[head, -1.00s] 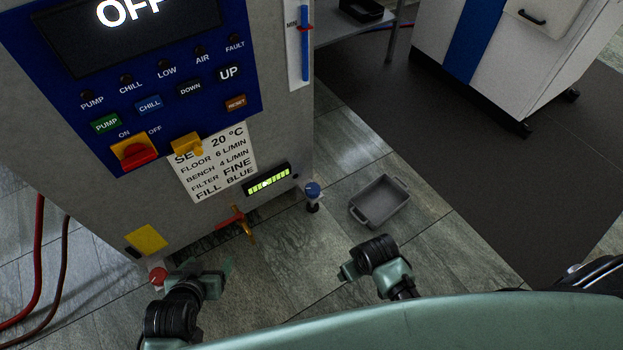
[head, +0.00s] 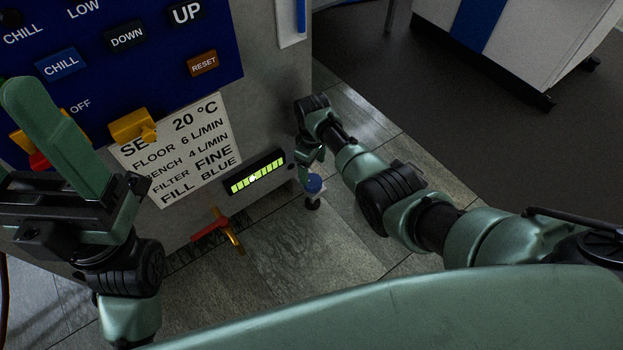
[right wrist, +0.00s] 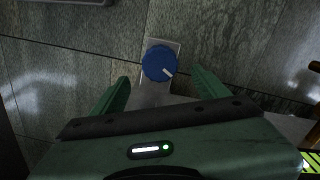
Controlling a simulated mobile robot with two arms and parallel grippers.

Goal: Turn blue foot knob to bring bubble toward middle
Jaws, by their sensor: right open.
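The blue foot knob (head: 313,184) sits low at the front right corner of the grey machine. The bubble level (head: 257,173) is a lit yellow-green strip to its left; a small pale spot, seemingly the bubble, lies a little left of its middle. My right gripper (head: 312,162) is just above and behind the knob. Contact is not clear. My left gripper (head: 55,140) is raised before the panel at left; its opening is unclear.
A red-handled brass valve (head: 228,232) juts out left of the knob. A yellow knob (head: 133,126) sticks out of the panel. A white cabinet (head: 540,40) stands on dark flooring at the back right. Tiled floor (head: 270,265) in front of the machine is clear.

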